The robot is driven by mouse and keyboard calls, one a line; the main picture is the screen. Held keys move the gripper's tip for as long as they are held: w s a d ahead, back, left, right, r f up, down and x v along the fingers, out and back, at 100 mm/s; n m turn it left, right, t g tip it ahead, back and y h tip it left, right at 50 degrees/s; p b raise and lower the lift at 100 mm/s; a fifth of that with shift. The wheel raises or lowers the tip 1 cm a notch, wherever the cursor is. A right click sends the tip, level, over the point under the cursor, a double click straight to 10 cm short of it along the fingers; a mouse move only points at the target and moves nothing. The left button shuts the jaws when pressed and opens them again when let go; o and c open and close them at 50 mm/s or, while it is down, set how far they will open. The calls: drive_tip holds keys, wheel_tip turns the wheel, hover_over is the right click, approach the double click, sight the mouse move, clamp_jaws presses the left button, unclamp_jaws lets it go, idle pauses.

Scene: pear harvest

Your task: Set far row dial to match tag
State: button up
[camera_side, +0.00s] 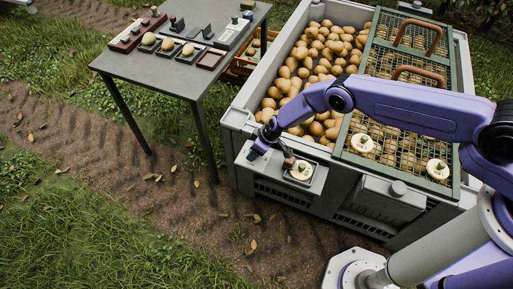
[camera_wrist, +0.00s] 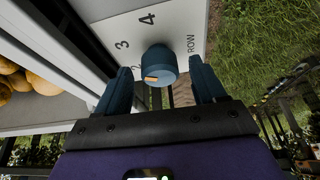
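A blue-teal dial knob (camera_wrist: 160,65) with an orange mark on its near side stands on a pale plate (camera_wrist: 185,20) in the wrist view. The plate carries a 3, a 4 and the word ROW; another numeral beside the knob is partly hidden. My gripper (camera_wrist: 163,76) is open, one finger to either side of the knob, with visible gaps to it. In the side view my gripper (camera_side: 259,152) is at the pale ledge on the bin's front left corner; the knob cannot be made out there. I cannot identify the tag.
The large bin (camera_side: 232,117) holds many pears, partly under a green mesh lid (camera_side: 378,50). Round cream pieces lie on the lid (camera_side: 362,142) and the ledge (camera_side: 301,171). A grey table (camera_side: 185,75) with trays and pears stands at left.

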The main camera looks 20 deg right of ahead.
drive_tip(key=c, duration=1)
drive_tip(key=shift+a+m+t, duration=0.1)
drive_tip(key=shift+m+t, duration=0.2)
drive_tip(key=shift+m, duration=0.5)
drive_tip(key=shift+a+m+t+h, duration=0.15)
drive_tip(key=shift+m+h, duration=0.35)
drive_tip(key=shift+m, duration=0.55)
drive_tip(key=shift+d+m+t+h, duration=0.15)
drive_tip(key=shift+m+h, duration=0.35)
drive_tip(key=shift+m, duration=0.55)
drive_tip(key=shift+a+m+h, duration=0.1)
drive_tip(key=shift+m+h, duration=0.4)
drive_tip(key=shift+m, duration=0.75)
drive_tip(key=shift+a+m+h, duration=0.1)
drive_tip(key=shift+m+h, duration=0.4)
drive_tip(key=shift+m, duration=1.45)
drive_tip(key=o, duration=1.1)
drive_tip(key=shift+a+r, duration=0.1)
drive_tip(key=shift+r, duration=0.05)
